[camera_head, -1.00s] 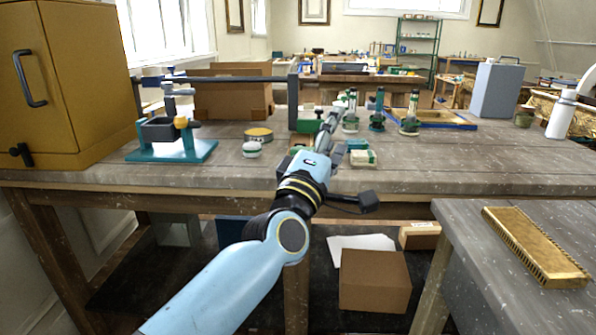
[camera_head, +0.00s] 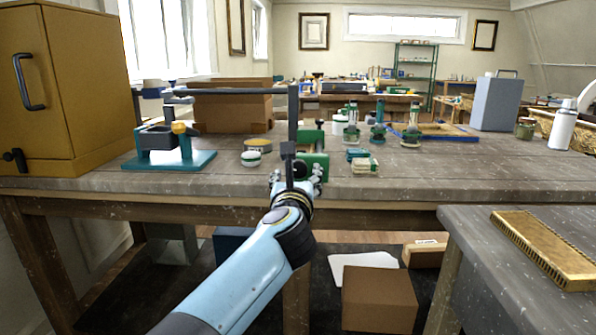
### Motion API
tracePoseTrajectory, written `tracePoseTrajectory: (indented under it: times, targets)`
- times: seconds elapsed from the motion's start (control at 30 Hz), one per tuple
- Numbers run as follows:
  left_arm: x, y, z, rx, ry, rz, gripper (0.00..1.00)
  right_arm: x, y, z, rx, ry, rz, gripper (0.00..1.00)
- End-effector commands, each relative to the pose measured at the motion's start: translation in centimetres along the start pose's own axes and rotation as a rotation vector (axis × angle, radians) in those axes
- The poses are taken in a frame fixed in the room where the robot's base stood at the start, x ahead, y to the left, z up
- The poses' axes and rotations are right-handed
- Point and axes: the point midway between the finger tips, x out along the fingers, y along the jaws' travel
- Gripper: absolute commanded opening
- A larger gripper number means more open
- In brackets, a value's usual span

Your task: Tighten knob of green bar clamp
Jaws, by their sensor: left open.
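A green clamp body (camera_head: 314,163) sits near the front edge of the wooden workbench, right of a dark upright bar. The bar and a dark block (camera_head: 288,149) on it appear to belong to the green bar clamp; the knob cannot be made out clearly. My left gripper (camera_head: 297,174) is open at the bench's front edge, its fingers spread to either side of the lower dark stem. Whether it touches the stem cannot be told. The gripper partly hides the clamp's lower part. My right gripper is not in view.
A teal stand with a yellow knob (camera_head: 178,128) stands left, beside a large ochre cabinet (camera_head: 70,90). The bench's right front is clear.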

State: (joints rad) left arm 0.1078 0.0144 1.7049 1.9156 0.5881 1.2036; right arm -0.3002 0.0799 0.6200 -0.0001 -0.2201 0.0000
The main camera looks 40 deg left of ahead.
Motion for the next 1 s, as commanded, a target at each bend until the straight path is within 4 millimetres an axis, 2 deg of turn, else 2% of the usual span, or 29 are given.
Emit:
tracePoseTrajectory:
  times: [0.1, 0.23, 0.4, 0.63, 1.0]
  targets:
    - [2.2, 0.0, 0.0, 0.002, -0.001, 0.000, 0.62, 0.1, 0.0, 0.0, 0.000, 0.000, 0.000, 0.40]
    - [3.9, 0.0, 0.0, 0.001, -0.001, 0.000, 0.62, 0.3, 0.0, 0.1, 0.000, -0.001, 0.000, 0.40]
    - [4.7, 0.0, 0.0, 0.001, 0.000, 0.000, 0.62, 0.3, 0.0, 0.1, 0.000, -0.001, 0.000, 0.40]
    - [4.7, 0.0, 0.0, 0.001, 0.000, -0.001, 0.62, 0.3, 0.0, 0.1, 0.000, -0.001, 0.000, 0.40]
    - [4.7, 0.0, -0.1, 0.001, 0.000, -0.001, 0.14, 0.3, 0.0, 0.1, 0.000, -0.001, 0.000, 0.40]
